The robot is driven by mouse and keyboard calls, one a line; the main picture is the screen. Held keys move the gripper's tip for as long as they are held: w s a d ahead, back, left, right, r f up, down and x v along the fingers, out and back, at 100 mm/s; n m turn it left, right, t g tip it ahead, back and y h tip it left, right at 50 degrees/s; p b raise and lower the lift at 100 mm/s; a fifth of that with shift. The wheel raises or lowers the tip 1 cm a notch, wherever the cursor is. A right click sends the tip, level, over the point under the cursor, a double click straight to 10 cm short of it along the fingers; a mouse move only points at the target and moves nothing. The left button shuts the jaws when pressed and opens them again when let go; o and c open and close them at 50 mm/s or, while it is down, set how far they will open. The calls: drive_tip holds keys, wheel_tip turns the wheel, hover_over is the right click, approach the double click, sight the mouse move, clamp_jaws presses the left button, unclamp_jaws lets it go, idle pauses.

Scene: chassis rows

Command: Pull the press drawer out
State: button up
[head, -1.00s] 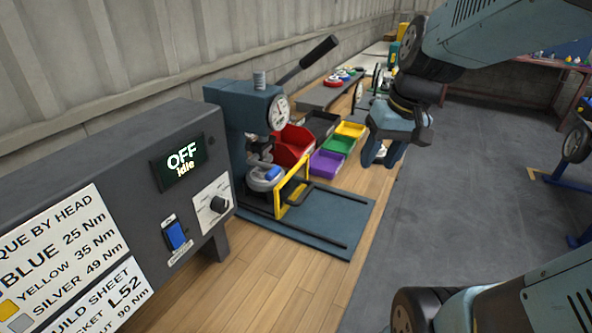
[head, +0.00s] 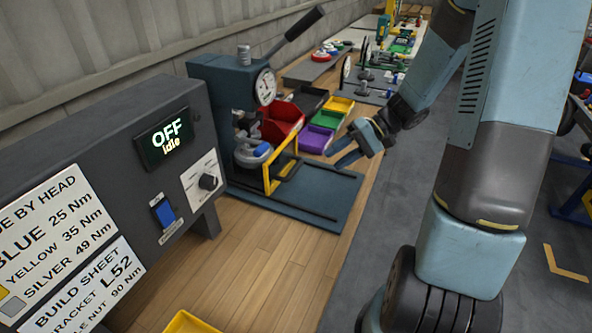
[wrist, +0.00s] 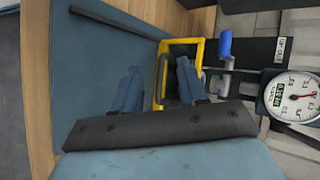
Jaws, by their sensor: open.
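The press (head: 215,105) is a dark teal machine with a dial and a long black lever, at the bench's back. Its drawer shows a yellow front frame (head: 268,178) above a teal base plate with dark rails, and a dark bar handle (head: 289,170). My gripper (head: 336,159) is open and empty, right of the drawer front and apart from it, fingers pointing left towards it. In the wrist view the yellow frame (wrist: 199,62) is ahead, and the dark handle (wrist: 161,72) appears between the two fingers. The remaining depth to it is hard to judge.
A control box (head: 120,170) with an OFF idle display stands at the left front. Red, purple (head: 315,139), green and yellow bins sit just behind my gripper. A yellow tray edge (head: 188,322) shows at the bottom. The wooden bench top before the press is clear.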

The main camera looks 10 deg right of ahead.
sight(296, 168)
drive_tip(key=w+d+f+m+t+y, duration=0.1)
drive_tip(key=f, duration=0.1)
drive_tip(key=w+f+t+y, duration=0.1)
drive_tip(key=w+f+y, duration=0.1)
drive_tip(key=f, duration=0.1)
drive_tip(key=w+d+f+m+t+y, duration=0.1)
drive_tip(key=w+f, duration=0.1)
drive_tip(key=shift+w+d+f+m+t, duration=0.25)
drive_tip(key=shift+d+f+m+t, duration=0.05)
drive_tip(key=shift+d+f+t, duration=0.1)
drive_tip(key=x, duration=1.3)
drive_tip(key=shift+w+a+r, duration=0.1)
drive_tip(key=shift+a+r, duration=0.1)
drive_tip(key=shift+a, duration=0.2)
drive_tip(key=shift+c, duration=0.4)
clamp_jaws()
